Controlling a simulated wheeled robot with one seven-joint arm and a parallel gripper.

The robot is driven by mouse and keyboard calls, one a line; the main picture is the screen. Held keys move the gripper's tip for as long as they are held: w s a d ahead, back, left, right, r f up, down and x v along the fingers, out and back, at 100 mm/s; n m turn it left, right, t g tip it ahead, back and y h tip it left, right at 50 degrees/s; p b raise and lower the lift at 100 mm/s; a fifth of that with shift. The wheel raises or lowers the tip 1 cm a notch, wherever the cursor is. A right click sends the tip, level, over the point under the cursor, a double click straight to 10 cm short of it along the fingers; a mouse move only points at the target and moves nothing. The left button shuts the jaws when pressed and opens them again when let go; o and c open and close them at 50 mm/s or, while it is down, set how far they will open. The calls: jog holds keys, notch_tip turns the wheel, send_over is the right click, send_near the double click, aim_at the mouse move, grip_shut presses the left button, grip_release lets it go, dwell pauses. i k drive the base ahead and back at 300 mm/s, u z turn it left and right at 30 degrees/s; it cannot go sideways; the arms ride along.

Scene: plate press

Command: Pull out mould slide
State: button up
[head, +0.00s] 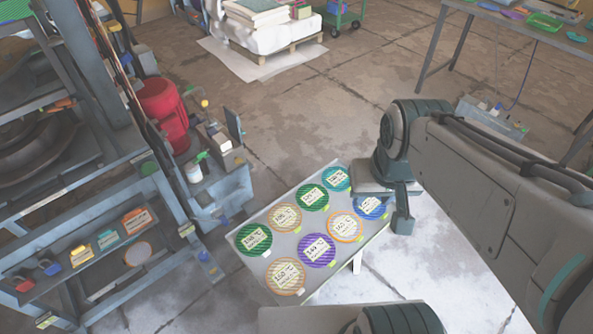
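The steel press frame (95,75) stands at the left. A dark round mould part (35,145) shows inside it, cut off by the left picture edge. I cannot make out the mould slide or its handle for certain. My gripper (401,212) points down beside the right edge of the plate tray, well to the right of the press. Its fingers are partly hidden by my own arm, and I cannot tell whether they are open or shut. I see nothing held in it.
A grey tray (277,229) holds several coloured, labelled discs between my arm and the press. A red motor (163,112) and a white bottle (194,172) are on the press side. A pallet (268,47) stands behind, a table (480,12) at the upper right.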

aim_at(57, 146)
jog(key=u, duration=2.5)
jog(key=k, duration=0.6)
jog(key=u, duration=0.55)
jog(key=i, duration=0.8)
jog(key=z, duration=1)
jog(key=i, duration=0.6)
jog(key=z, duration=0.7)
